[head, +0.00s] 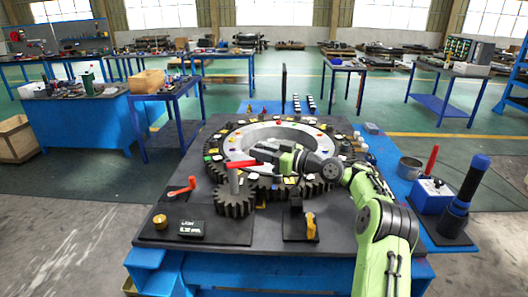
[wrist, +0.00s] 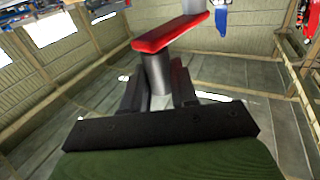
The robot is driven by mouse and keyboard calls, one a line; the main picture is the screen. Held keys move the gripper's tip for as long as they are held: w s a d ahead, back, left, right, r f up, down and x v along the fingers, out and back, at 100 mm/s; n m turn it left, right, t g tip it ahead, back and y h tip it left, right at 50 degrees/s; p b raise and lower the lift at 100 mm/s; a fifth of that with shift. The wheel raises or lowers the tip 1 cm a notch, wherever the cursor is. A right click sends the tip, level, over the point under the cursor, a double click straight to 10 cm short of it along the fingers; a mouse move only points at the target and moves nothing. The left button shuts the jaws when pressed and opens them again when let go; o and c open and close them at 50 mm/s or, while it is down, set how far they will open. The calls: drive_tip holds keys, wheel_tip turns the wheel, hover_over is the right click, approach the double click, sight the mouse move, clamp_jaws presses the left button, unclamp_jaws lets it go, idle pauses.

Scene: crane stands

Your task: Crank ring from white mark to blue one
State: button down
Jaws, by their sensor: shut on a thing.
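The large dark toothed ring (head: 214,148) with a pale inner band lies flat on the stand. Small coloured marks, white, yellow, red and blue among them, sit around it; which are the task's marks I cannot tell. A small dark pinion gear (head: 235,205) is at its front left. A grey post rises from the pinion and carries the red crank (head: 243,164). My gripper (head: 258,156) is at the crank's right end. In the wrist view, my gripper (wrist: 158,90) is shut on the crank's grey handle (wrist: 157,73), beside the red crank arm (wrist: 170,34).
An orange-red lever (head: 180,188), a small display box (head: 192,228) and a yellow-handled part (head: 310,226) sit on the stand's front. At right are a metal pot (head: 410,167), a blue box with a red handle (head: 431,195) and a dark blue-topped post (head: 465,195).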

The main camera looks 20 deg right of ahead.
drive_tip(key=shift+a+r, duration=0.2)
drive_tip(key=shift+a, duration=0.25)
drive_tip(key=c, duration=1.3)
unclamp_jaws()
drive_tip(key=o, duration=0.4)
drive_tip(key=shift+w+a+f, duration=0.1)
drive_tip(key=shift+w+a, duration=0.05)
drive_tip(key=shift+a, duration=0.15)
drive_tip(key=shift+c, duration=0.2)
drive_tip(key=shift+d+f, duration=0.1)
drive_tip(key=shift+d, duration=0.25)
drive_tip(key=p+v, duration=0.1)
drive_tip(key=v, duration=1.4)
drive_tip(key=shift+s+d, duration=0.2)
drive_tip(key=shift+s, duration=0.05)
